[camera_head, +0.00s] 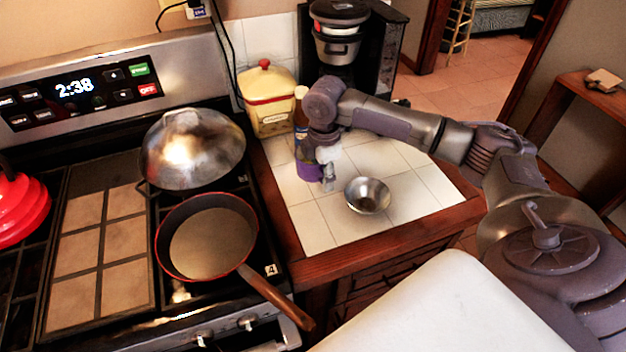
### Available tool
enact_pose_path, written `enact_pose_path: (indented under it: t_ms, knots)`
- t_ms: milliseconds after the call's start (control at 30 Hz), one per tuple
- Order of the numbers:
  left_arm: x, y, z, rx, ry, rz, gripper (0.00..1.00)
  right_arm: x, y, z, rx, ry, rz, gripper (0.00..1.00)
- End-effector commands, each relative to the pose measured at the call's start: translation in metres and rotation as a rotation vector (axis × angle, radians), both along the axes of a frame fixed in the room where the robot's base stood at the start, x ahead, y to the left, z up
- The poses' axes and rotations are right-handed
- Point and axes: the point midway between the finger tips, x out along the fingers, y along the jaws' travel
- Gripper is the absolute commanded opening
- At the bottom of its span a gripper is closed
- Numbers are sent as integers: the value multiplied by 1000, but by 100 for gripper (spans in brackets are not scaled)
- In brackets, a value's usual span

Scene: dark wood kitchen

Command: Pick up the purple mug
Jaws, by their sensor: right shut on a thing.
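The purple mug (308,171) stands on the white tiled counter (325,215), partly hidden behind my gripper. My right arm comes in from the right, and my right gripper (328,181) points down at the mug's right side. It is shut on the mug, with a finger showing along the mug's near right side. Whether the mug is lifted off the tiles cannot be told. My left gripper is not in view.
A metal bowl (367,195) sits close to the right of the gripper. A bottle (300,115), a yellow canister (268,100) and a coffee maker (345,45) stand behind. A frying pan (212,240) and a domed lid (193,148) are on the stove at left.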

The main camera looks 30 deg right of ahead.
Motion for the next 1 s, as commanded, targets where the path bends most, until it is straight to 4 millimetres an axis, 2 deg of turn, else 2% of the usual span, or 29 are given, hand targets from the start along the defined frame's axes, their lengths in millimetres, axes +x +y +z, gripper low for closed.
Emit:
enact_pose_path:
  t_ms: [500,1000]
  knots:
    - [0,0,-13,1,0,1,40,-47,-33,33,-3,-1,-2,0]
    - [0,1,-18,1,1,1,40,-70,-48,50,-1,-1,-1,0]
